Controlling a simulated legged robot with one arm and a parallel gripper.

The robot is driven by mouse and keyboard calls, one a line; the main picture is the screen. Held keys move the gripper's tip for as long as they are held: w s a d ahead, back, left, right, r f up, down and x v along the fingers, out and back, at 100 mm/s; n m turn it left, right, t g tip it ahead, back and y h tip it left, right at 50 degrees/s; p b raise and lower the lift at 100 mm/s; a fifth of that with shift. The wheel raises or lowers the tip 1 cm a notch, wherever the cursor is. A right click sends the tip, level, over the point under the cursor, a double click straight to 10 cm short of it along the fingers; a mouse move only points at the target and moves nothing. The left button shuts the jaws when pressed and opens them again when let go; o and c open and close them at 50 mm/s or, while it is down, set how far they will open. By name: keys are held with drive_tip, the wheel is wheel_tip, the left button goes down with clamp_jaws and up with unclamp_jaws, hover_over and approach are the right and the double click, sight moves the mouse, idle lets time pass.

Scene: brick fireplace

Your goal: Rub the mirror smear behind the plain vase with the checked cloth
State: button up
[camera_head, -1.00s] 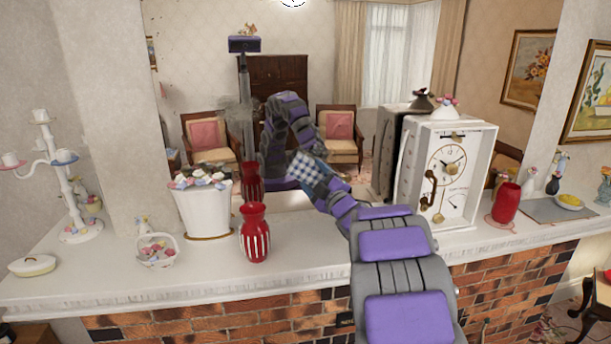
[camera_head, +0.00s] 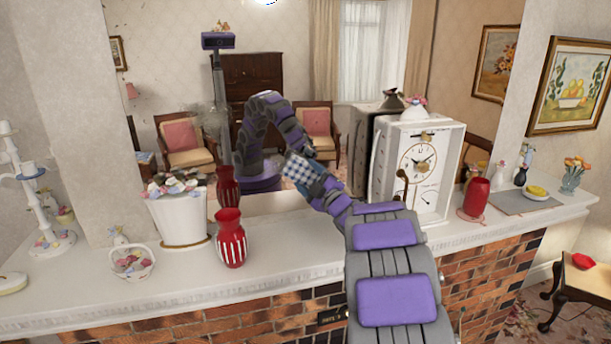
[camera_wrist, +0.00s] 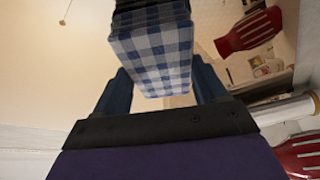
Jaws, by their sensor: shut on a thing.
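The blue-and-white checked cloth (camera_head: 300,171) is held in my gripper (camera_head: 313,182), above the mantel and in front of the mirror (camera_head: 295,75). In the wrist view the folded cloth (camera_wrist: 155,60) sits between the two fingers of my gripper (camera_wrist: 160,85). A plain red vase (camera_head: 476,198) stands upright on the mantel, right of the clock and well to the right of my gripper. A red vase with white stripes (camera_head: 231,243) stands left of my gripper. A faint dark smudge (camera_head: 200,108) shows on the mirror at upper left. I cannot make out a smear behind the plain vase.
A white clock (camera_head: 418,165) stands between my gripper and the plain vase. A white flower pot (camera_head: 181,220) and basket (camera_head: 132,265) stand left. A grey mat (camera_head: 522,203) with a yellow-filled dish (camera_head: 537,191) and a flower vase (camera_head: 571,180) are right.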

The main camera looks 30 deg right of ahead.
drive_tip(key=shift+s+d+r, duration=0.1)
drive_tip(key=shift+s+d, duration=0.05)
drive_tip(key=shift+d, duration=0.05)
drive_tip(key=shift+d, duration=0.2)
drive_tip(key=shift+w+a+b, duration=0.4)
drive_tip(key=shift+a+b, duration=0.3)
drive_tip(key=shift+a, duration=0.6)
drive_tip(key=shift+w+a+b, duration=0.4)
drive_tip(key=shift+a+b, duration=0.3)
drive_tip(key=shift+a, duration=0.65)
drive_tip(key=shift+w+a+b, duration=0.4)
drive_tip(key=shift+a+b, duration=0.3)
drive_tip(key=shift+a, duration=0.6)
drive_tip(key=shift+w+a+b, duration=0.25)
drive_tip(key=shift+a+b, duration=0.3)
drive_tip(key=shift+a, duration=0.35)
drive_tip(key=shift+w+a+b, duration=0.25)
drive_tip(key=shift+a+b, duration=0.3)
drive_tip(key=shift+a, duration=0.3)
drive_tip(key=shift+r+p, duration=0.65)
drive_tip(key=shift+r, duration=0.3)
drive_tip(key=shift+s+d+p, duration=0.55)
drive_tip(key=shift+d+p, duration=0.3)
drive_tip(key=shift+d, duration=1.1)
drive_tip(key=shift+s+d+p, duration=0.6)
drive_tip(key=shift+d+p, duration=0.3)
drive_tip(key=shift+d, duration=1.1)
drive_tip(key=shift+s+d+p, duration=0.55)
drive_tip(key=shift+d+p, duration=0.3)
drive_tip(key=shift+d, duration=1.1)
